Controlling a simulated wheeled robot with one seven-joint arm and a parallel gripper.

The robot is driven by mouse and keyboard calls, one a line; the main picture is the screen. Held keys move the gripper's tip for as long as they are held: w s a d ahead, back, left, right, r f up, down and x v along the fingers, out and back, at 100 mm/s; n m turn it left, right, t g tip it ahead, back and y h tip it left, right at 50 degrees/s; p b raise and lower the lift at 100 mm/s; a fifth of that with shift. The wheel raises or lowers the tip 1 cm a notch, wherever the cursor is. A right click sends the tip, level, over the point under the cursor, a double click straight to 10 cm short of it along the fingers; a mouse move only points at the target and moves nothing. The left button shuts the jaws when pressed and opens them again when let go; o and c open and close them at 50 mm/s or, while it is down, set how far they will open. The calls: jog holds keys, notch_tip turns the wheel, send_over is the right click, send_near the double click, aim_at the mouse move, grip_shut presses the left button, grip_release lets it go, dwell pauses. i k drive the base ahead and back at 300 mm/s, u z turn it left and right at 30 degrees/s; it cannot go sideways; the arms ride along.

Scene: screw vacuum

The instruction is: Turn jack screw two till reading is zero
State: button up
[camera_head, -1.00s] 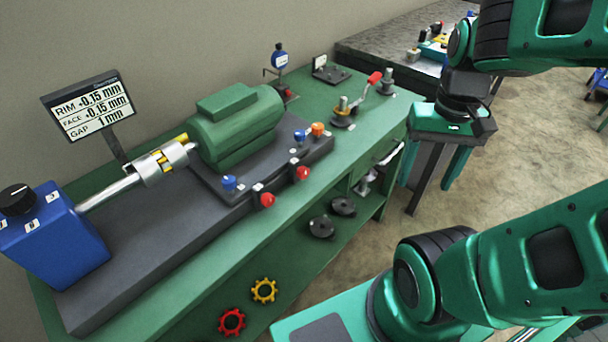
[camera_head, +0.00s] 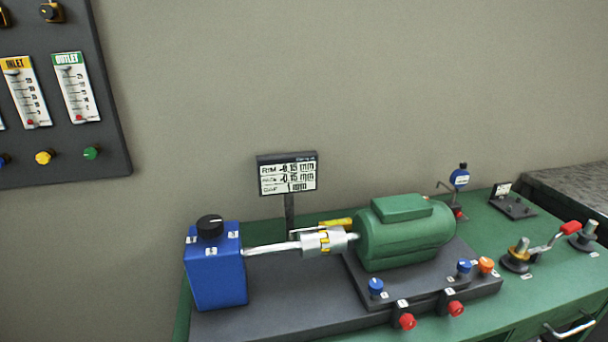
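The display (camera_head: 287,176) shows RIM and FACE values of about 0.15 mm and GAP 1 mm; the signs are too blurred to be sure. Two red knobs, at left (camera_head: 407,321) and at right (camera_head: 456,309), stick out from the front edge of the dark base plate under the green motor (camera_head: 408,235). Small white tags sit above them, but I cannot read which is two. Two blue knobs (camera_head: 376,286) (camera_head: 464,267) and an orange knob (camera_head: 485,265) stand on the plate. My gripper is out of view.
A blue box with a black dial (camera_head: 213,270) stands at left, its shaft joined to the motor by a coupling (camera_head: 325,240). A red-handled crank (camera_head: 548,246) and a blue-topped gauge (camera_head: 459,179) are on the green bench. A gauge panel (camera_head: 60,90) is on the wall.

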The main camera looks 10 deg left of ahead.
aim_at(455, 308)
jog(key=z, duration=1.1)
jog(key=k, duration=1.1)
jog(key=u, duration=0.7)
